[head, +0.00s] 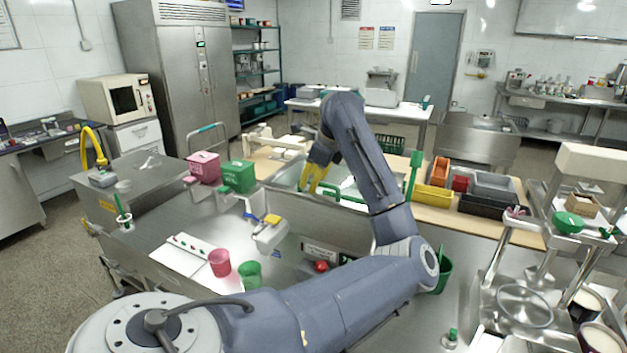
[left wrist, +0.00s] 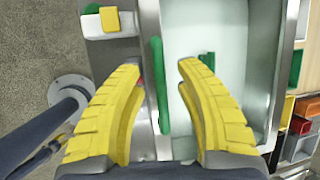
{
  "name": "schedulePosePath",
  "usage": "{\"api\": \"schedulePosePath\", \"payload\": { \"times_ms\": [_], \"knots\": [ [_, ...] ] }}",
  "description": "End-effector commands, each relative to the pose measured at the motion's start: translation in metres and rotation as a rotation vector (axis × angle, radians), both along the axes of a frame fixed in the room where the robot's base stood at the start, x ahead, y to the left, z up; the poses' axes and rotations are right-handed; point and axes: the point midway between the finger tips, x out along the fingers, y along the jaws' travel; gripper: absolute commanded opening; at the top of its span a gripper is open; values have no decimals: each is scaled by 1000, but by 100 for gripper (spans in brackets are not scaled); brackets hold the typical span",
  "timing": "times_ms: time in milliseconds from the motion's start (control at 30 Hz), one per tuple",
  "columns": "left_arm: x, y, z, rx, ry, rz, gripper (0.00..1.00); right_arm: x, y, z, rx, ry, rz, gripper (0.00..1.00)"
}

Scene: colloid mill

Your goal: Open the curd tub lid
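The curd tub (head: 347,184) is a steel trough with a pale inside, set in the counter behind my left arm. In the left wrist view its pale inside (left wrist: 236,95) fills the right of centre. A long green handle bar (left wrist: 160,88) runs along the tub's near side; it also shows in the head view (head: 338,195). My left gripper (head: 312,180) is above this side. Its yellow fingers (left wrist: 160,66) are spread wide, one on each side of the bar, with visible gaps. I cannot make out the lid's outline. My right gripper is out of view.
A green upright handle (head: 413,176) stands at the tub's right. Orange, yellow and grey bins (head: 435,196) lie beyond it. A pink box (head: 204,167) and a green box (head: 238,176) stand left of the tub. A pink cup (head: 219,262) and green cup (head: 250,274) stand in front.

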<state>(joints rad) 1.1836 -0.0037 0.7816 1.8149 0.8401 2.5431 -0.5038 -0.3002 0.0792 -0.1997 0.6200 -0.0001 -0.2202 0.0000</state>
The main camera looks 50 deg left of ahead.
Motion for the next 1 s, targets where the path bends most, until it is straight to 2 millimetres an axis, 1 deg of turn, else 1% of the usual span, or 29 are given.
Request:
{"api": "schedulePosePath", "payload": {
  "times_ms": [200, 500, 1000],
  "knots": [
    [0, 0, 0, 0, 0, 0, 34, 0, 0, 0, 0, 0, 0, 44],
    [0, 0, 0, 0, 0, 0, 0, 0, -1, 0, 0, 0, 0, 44],
    [0, 0, 0, -1, 0, 0, 0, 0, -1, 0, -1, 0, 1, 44]
  ]
}}
